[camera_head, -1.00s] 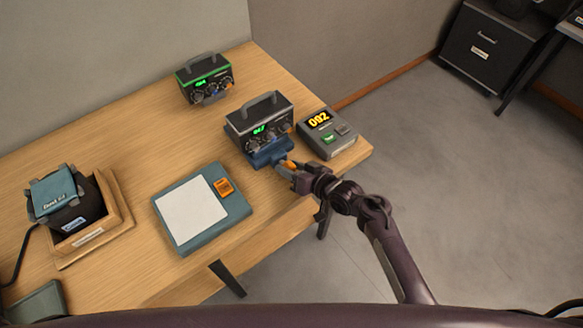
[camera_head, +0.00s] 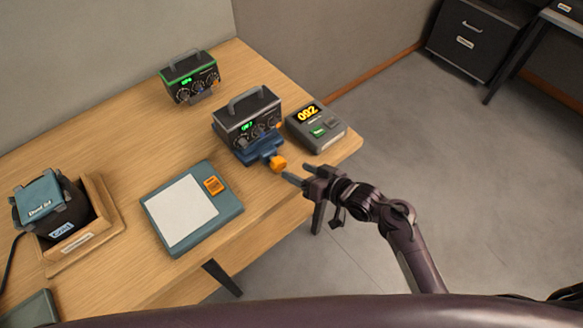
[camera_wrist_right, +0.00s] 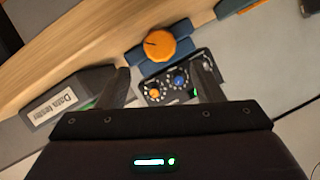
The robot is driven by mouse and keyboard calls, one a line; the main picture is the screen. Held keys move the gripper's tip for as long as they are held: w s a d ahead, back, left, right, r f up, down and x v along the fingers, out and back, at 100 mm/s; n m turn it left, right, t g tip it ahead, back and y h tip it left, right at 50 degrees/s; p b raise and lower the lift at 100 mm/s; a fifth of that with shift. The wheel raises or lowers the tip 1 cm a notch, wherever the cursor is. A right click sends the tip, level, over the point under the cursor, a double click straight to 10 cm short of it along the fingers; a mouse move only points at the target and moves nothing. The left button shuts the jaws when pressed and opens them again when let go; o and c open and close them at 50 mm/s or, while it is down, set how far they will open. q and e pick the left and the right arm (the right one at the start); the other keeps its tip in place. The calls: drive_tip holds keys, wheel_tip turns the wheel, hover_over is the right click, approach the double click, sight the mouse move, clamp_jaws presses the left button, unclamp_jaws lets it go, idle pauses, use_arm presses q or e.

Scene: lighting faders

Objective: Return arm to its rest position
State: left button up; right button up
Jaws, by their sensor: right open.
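My right gripper (camera_head: 293,180) is open and empty, just off the front right edge of the table. Its fingers point toward an orange knob (camera_head: 278,163) on a blue base, with a small gap between them. The knob also shows in the right wrist view (camera_wrist_right: 159,45), ahead of the open fingers. A dark control box (camera_head: 246,118) with a handle and a green display sits on the blue base (camera_head: 246,150). My left gripper is not in view.
A green-topped box (camera_head: 189,80) is at the back. A teal pad (camera_head: 190,210) and a wooden tray (camera_head: 115,218) lie to the left. The floor right of the table is clear.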

drive_tip(key=shift+s+d+r, duration=0.15)
drive_tip(key=shift+s+d, duration=0.05)
idle(0.4)
